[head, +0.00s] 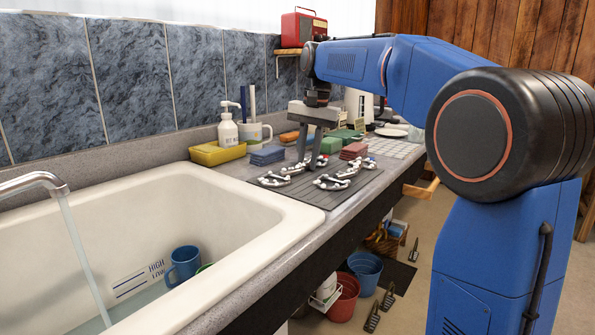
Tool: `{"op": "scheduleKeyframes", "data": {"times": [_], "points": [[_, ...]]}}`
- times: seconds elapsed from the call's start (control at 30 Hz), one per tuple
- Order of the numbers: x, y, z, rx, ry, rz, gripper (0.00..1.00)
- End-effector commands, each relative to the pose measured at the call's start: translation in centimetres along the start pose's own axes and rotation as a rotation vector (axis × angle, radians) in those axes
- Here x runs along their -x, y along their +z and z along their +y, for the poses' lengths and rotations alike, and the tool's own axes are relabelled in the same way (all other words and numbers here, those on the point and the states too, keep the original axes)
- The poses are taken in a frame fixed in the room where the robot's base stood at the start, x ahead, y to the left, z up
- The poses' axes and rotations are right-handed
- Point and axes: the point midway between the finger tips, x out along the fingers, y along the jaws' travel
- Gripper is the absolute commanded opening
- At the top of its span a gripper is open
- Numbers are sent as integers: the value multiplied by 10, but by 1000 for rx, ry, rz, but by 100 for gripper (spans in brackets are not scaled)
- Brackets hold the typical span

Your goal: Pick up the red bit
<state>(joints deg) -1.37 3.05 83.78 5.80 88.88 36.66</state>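Several metal bits lie on a dark grey ribbed mat (313,197) on the counter, right of the sink. One bit (367,163) at the mat's right back shows a small touch of red. Another bit (287,170) at the left back, near my fingers, also seems to show some red. Which one is the red bit is too small to tell. My gripper (311,160) points down over the back of the mat, among the bits there. Its fingers partly hide what is behind them. Their gap, and whether they touch a bit, cannot be made out.
The white sink (240,247) with running water and a blue mug (183,265) is at left. Blue cloths (267,155), a yellow tray (217,153), a soap bottle (228,130) and red blocks (354,151) stand around the mat. Buckets (343,298) are on the floor below.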

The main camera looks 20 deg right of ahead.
Motion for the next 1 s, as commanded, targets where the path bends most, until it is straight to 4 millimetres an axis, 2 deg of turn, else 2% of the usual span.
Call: {"op": "scheduleKeyframes", "data": {"times": [0.17, 0.2, 0.27, 0.3, 0.63, 0.77, 1.0], "points": [[0, 0, 0, 0, 0, 0, 19], [0, 0, 0, 0, 0, 0, 17], [0, 0, 0, 0, 0, 0, 3], [0, 0, 0, 0, 0, 0, 0], [3, 0, -1, 0, -1, 1, 0], [15, -1, -3, 1, -2, 2, 0], [59, -1, -8, 1, -3, 4, 0]]}}
